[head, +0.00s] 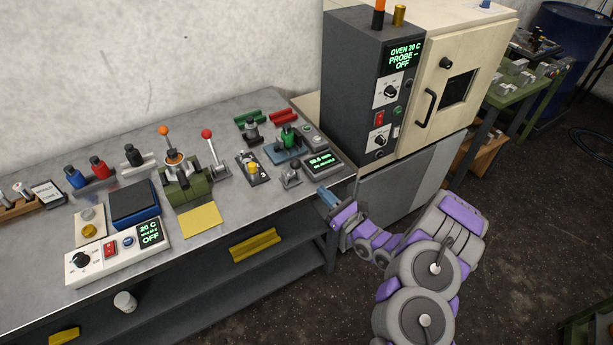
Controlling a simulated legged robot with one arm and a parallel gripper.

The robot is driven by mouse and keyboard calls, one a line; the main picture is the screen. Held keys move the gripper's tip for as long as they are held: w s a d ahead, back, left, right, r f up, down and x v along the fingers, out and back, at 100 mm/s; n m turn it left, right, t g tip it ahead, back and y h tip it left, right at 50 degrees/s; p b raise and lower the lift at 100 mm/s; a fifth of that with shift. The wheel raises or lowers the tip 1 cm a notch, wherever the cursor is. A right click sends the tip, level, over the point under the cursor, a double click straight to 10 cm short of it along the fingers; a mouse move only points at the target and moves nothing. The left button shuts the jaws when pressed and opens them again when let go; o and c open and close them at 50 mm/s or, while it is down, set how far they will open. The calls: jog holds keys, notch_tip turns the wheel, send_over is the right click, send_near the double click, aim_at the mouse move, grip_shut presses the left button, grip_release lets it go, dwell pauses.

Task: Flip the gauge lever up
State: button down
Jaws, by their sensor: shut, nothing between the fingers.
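A small gauge display (322,161) with green digits sits near the right end of the grey bench. Left of it stands a device with a green part on a blue base (284,151). A small grey fitting (290,178) stands in front of these; I cannot tell for sure whether it is the gauge lever or which way it points. My gripper (327,197) is shut and empty at the bench's front right edge, just right of and nearer than the grey fitting. It looks apart from it.
A red-knobbed lever (208,135) and an orange-knobbed green press (183,185) stand farther left on the bench (222,262). A yellow-topped device (253,168) is left of the grey fitting. The dark oven control box (352,70) rises at the right.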

aim_at(293, 168)
jog(key=b+x, duration=0.1)
jog(key=x, duration=0.8)
jog(key=shift+b, duration=0.35)
jog(key=shift+a+r, duration=0.1)
